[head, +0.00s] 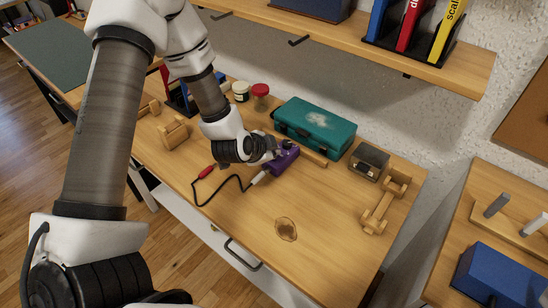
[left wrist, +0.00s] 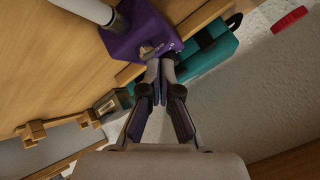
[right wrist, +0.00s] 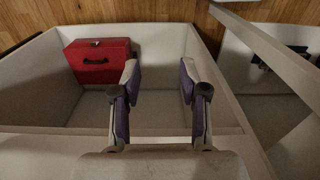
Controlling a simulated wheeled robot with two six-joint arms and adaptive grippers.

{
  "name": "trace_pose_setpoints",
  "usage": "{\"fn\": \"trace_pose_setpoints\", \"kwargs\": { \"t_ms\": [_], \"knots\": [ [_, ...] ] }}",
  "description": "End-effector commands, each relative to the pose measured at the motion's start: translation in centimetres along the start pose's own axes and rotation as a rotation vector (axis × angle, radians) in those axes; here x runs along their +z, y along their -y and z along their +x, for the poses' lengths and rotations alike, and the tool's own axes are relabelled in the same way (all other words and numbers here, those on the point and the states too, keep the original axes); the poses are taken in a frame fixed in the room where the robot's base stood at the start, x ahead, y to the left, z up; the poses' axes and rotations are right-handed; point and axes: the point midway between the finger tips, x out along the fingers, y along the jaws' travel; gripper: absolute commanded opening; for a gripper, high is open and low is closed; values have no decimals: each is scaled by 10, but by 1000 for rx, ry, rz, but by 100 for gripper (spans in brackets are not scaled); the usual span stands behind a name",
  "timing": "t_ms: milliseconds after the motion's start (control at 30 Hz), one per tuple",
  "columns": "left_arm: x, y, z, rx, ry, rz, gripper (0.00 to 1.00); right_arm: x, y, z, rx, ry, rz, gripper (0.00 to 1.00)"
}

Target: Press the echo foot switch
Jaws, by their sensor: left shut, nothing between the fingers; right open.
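The echo foot switch looks to be the purple pedal box (head: 287,157) on the wooden bench, with a cable plugged into its near end. In the left wrist view the purple box (left wrist: 133,38) lies at the top, with a round spot and small marks on its face. My left gripper (head: 272,150) is shut and empty, its fingertips (left wrist: 162,62) right at the box's edge. I cannot tell whether they touch it. My right gripper (right wrist: 160,75) is open and empty, seen only in the right wrist view.
A teal case (head: 314,127) stands behind the box, a small dark box (head: 369,161) to its right. A black cable (head: 215,203) with a red plug lies in front. In the right wrist view a red case (right wrist: 98,60) sits inside a white open-topped container (right wrist: 40,85).

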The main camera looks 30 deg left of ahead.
Motion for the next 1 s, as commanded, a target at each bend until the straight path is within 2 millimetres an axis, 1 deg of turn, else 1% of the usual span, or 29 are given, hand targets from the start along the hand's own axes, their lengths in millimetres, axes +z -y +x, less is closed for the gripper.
{"fn": "trace_pose_setpoints", "kwargs": {
  "t_ms": [667,767,1000],
  "knots": [
    [3,-3,4,0,1,0,0,0,0,2,0,0,0,44],
    [1,-1,2,0,1,0,0,0,0,-2,0,0,0,44],
    [-7,7,-10,0,0,0,0,0,0,-20,0,0,0,44]
  ]
}}
